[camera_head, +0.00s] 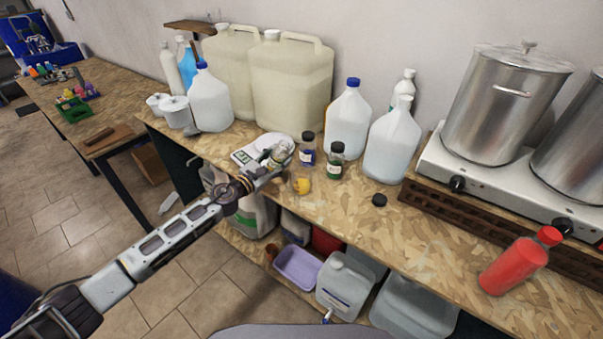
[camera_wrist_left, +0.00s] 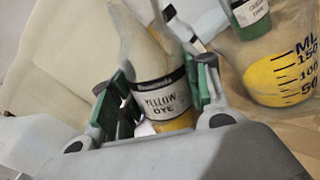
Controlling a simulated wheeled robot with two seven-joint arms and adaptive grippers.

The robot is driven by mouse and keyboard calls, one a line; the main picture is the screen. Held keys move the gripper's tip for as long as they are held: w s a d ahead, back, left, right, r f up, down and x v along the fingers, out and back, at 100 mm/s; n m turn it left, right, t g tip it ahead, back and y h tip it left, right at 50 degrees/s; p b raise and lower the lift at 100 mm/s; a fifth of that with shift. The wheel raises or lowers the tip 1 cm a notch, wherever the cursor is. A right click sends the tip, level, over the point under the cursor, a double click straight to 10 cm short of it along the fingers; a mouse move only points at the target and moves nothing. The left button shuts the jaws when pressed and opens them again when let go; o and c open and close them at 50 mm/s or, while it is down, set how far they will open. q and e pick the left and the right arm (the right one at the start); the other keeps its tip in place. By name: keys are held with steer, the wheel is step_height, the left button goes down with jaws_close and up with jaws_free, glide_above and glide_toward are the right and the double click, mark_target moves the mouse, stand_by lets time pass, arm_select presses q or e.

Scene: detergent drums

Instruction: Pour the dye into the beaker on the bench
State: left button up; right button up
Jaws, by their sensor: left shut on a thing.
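My left gripper (camera_head: 272,169) is shut on a small clear bottle (camera_head: 280,154). In the left wrist view the bottle (camera_wrist_left: 160,98) has a label reading "YELLOW DYE", and some yellow shows at its lower end. The fingers of the gripper (camera_wrist_left: 158,98) sit on both sides of it. The beaker (camera_head: 302,184) stands on the bench just right of the gripper and holds yellow liquid. In the left wrist view the beaker (camera_wrist_left: 282,75) shows volume marks beside the yellow. I cannot tell the bottle's exact tilt. My right gripper is not in view.
A blue dye bottle (camera_head: 307,150) and a green one (camera_head: 336,162) stand close behind the beaker. A scale (camera_head: 244,157) lies behind the gripper. A black cap (camera_head: 379,200) lies to the right. Large jugs (camera_head: 290,88) line the wall.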

arm_select(q)
steer(key=shift+w+a+f+n+b, duration=0.1)
steer(key=shift+f+n+b, duration=0.45)
steer(key=shift+f, duration=0.25)
steer(key=shift+w+a+n, duration=0.15)
steer(key=shift+a+n, duration=0.1)
steer(key=shift+n, duration=0.6)
steer(key=shift+w+a+f+n, duration=0.1)
steer(key=shift+n, duration=0.8)
